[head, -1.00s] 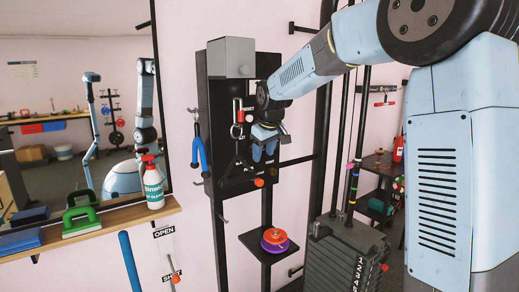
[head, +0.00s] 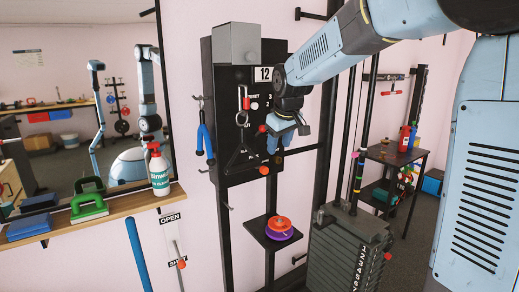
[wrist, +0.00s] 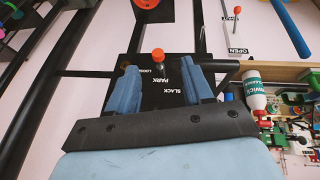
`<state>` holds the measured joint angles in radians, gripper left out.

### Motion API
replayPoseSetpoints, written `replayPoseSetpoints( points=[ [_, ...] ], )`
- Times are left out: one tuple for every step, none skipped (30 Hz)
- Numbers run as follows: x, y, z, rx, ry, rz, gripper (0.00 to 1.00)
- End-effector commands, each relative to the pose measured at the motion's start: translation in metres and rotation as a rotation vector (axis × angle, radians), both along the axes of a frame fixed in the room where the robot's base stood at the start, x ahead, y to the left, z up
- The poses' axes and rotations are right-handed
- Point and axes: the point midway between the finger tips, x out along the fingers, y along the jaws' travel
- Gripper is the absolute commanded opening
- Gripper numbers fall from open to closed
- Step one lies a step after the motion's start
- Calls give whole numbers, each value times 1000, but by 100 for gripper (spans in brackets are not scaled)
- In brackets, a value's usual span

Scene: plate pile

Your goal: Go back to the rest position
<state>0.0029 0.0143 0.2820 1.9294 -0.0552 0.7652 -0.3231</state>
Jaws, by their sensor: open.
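My gripper (head: 276,150) hangs in the head view in front of the right edge of a black panel (head: 228,160) on a stand. In the wrist view my gripper (wrist: 163,75) shows two blue fingers apart with nothing between them. Beyond them is a dark plate lettered SLACK, PARK and LOOSE, with an orange-red knob (wrist: 158,55). Red-orange and purple plates (head: 279,228) lie stacked on a small black shelf (head: 258,238) below my gripper. My arm reaches in from the upper right.
A wooden ledge (head: 110,213) at left holds a spray bottle (head: 160,171), a green-handled tool (head: 89,205) and blue blocks (head: 34,221). A weight stack (head: 345,250) with upright bars stands right of the panel. A mirror fills the far left.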

Motion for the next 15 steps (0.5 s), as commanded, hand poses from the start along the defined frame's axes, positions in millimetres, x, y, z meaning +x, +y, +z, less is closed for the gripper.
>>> replayPoseSetpoints(
  points=[
    [-14, -8, 6, -1, -6, -23, 51],
    [-22, -13, 9, -1, -8, -40, 51],
    [-33, -21, 13, 0, -11, -62, 51],
    [-42, -26, 15, 1, -12, -78, 51],
    [-50, -31, 17, 3, -13, -96, 51],
    [-62, -38, 19, 4, -14, -118, 51],
    [-71, -43, 21, 6, -16, -134, 51],
    [-80, -48, 22, 9, -16, -152, 51],
    [-91, -55, 24, 12, -19, -175, 51],
    [-100, -60, 25, 15, -21, -191, 51],
    [-109, -64, 26, 19, -23, -208, 51],
    [-121, -70, 27, 24, -24, -231, 51],
    [-130, -75, 27, 28, -25, -247, 51],
    [-139, -80, 27, 33, -26, -265, 51],
    [-151, -85, 27, 40, -28, -287, 51]
  ],
)
